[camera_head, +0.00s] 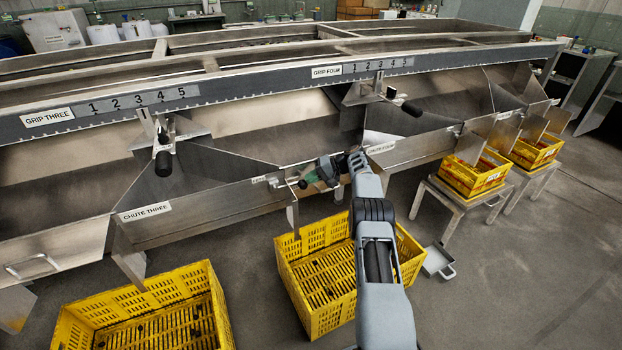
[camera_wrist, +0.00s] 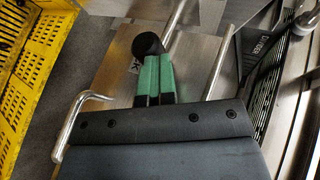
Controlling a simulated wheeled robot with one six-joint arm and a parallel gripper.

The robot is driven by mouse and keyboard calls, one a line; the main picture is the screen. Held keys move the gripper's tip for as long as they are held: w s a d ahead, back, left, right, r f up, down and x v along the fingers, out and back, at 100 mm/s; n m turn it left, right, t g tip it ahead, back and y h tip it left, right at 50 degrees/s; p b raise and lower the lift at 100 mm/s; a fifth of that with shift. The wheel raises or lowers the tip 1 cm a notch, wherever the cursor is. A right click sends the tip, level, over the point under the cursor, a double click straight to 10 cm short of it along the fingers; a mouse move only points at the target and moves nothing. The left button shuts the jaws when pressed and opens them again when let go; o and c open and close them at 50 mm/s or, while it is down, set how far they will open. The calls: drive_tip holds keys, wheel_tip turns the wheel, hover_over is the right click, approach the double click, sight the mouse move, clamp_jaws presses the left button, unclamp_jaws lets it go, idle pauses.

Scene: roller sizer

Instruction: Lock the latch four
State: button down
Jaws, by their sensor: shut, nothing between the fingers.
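My gripper (camera_wrist: 153,60) shows in the wrist view with its two green fingers together. A black ball knob (camera_wrist: 148,44) sits right at the fingertips; I cannot tell whether they touch it. A metal rod (camera_wrist: 174,20) runs up and right from beside the knob. Behind them is a metal plate (camera_wrist: 118,68), its lettering mostly hidden by the fingers. In the head view my gripper (camera_head: 312,178) is at the chute front, left of the CHUTE FOUR label (camera_head: 381,148). My arm and gripper hide much of the latch there, so its position is unclear.
A yellow crate (camera_head: 300,310) stands on the floor below the gripper, and another (camera_head: 78,330) stands at left. A bent metal handle (camera_wrist: 68,125) lies left of the gripper. The grip four lever (camera_head: 411,109) projects above. Open floor lies at right.

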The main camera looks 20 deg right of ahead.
drive_tip(key=p+v, duration=0.2)
drive_tip(key=v, duration=0.5)
drive_tip(key=shift+d, duration=0.2)
drive_tip(key=shift+s+r, duration=0.1)
idle(0.4)
